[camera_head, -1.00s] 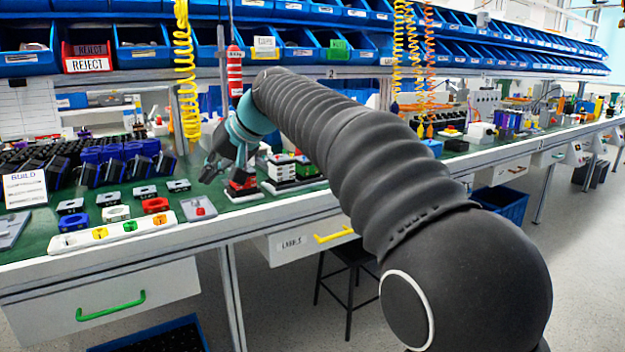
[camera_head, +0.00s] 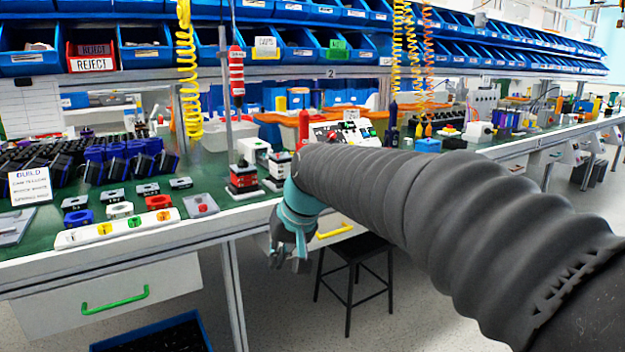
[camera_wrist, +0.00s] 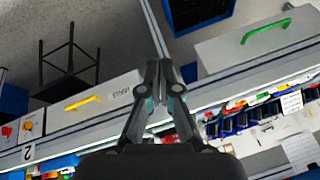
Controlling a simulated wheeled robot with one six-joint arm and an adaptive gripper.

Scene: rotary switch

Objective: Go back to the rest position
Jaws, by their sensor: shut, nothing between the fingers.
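My gripper (camera_head: 285,262) hangs in front of the workbench's front edge in the head view, below the level of the bench top, at the end of my grey sleeved arm with a teal wrist. It is shut and empty and touches nothing that I can see. In the wrist view, its fingers (camera_wrist: 161,80) meet at the tips, with the bench edge behind them.
A black stool (camera_head: 357,255) stands just right of my gripper. A drawer with a yellow handle (camera_head: 335,231) is close behind it. A drawer with a green handle (camera_head: 115,301) and a blue floor bin (camera_head: 205,335) are at the left. Open floor lies in front of the bench.

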